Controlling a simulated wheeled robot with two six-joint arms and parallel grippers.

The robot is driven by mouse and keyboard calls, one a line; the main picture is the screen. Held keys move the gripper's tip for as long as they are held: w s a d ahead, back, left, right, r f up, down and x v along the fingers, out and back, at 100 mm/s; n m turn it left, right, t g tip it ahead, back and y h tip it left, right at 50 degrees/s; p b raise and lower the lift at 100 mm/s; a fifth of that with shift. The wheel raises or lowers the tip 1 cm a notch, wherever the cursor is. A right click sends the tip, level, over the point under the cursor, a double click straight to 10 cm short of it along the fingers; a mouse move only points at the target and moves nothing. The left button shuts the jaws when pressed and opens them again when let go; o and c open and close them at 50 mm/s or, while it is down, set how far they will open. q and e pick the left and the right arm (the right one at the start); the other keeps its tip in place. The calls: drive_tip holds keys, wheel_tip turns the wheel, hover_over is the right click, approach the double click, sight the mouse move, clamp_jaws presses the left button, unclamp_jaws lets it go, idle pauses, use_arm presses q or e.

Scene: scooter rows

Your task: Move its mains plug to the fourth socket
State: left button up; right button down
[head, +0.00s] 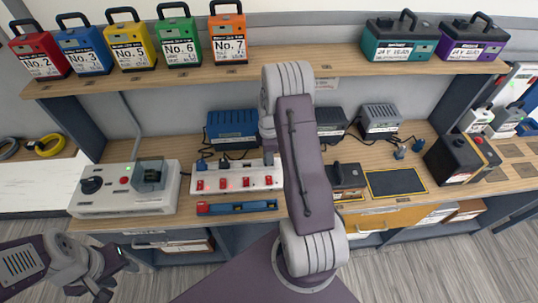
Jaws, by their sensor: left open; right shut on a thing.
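A white socket strip (236,184) with a row of red switches lies on the bench, left of my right arm. My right gripper (268,147) is over the strip's right end, largely hidden by my own arm. It is shut on a small dark blue mains plug (268,159) at the last socket on the right. Whether the plug is seated or just above cannot be told. A blue charger (232,128) stands behind the strip. My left gripper (117,267) is open and empty, low at the left in front of the bench.
A control box with a dial (125,190) stands left of the strip. Grey chargers (380,120), loose plugs (400,152) and a dark mat (396,183) are at right. Numbered batteries (128,46) line the shelf above.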

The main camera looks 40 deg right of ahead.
drive_tip(key=shift+f+b, duration=0.4)
drive_tip(key=shift+f, duration=0.35)
drive_tip(key=c, duration=1.1)
unclamp_jaws()
wheel_tip(320, 180, up, 9)
drive_tip(key=shift+r, duration=0.1)
